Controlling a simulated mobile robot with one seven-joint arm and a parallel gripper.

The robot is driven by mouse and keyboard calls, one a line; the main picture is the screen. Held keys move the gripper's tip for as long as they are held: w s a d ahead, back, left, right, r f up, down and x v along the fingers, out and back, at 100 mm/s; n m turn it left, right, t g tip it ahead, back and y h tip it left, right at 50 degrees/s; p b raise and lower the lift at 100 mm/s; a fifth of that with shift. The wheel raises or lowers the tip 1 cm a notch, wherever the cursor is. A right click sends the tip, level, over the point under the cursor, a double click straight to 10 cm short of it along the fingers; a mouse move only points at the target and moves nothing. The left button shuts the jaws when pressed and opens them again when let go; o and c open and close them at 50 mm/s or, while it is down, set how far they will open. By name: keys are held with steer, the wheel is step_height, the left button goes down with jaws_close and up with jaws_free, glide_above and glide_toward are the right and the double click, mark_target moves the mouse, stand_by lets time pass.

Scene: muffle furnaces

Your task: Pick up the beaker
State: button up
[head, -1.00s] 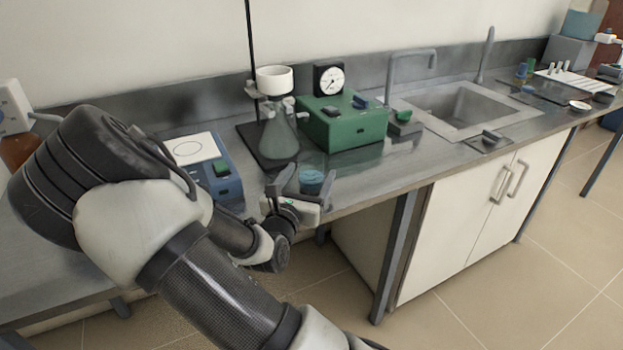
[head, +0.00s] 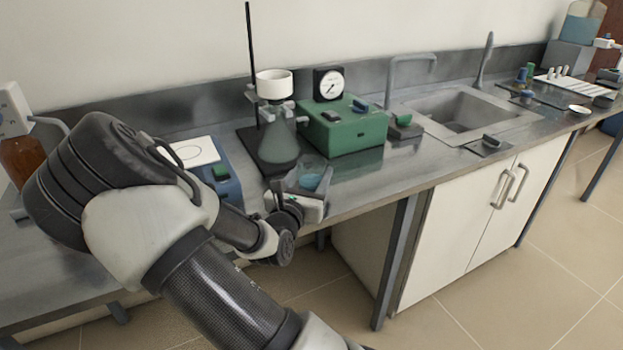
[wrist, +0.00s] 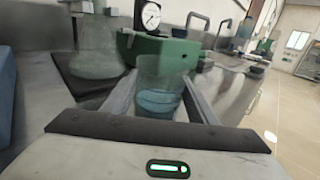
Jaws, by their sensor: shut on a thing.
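The beaker (head: 311,176) is a small clear glass holding blue liquid, near the front edge of the bench. In the wrist view the beaker (wrist: 158,95) stands upright between the two fingers. My gripper (head: 305,180) reaches it from the front, with its fingers shut on the beaker's sides. It also shows in the wrist view (wrist: 158,103). Whether the beaker's base touches the bench is hard to tell.
A conical flask (head: 278,140) on a dark stand base is just behind the beaker. A green box (head: 345,132) with a gauge stands behind right, a blue device (head: 222,178) to the left.

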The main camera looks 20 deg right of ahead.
steer(key=shift+r, duration=0.15)
step_height(320, 180, up, 10)
steer(key=p, duration=0.3)
steer(key=shift+p, duration=0.4)
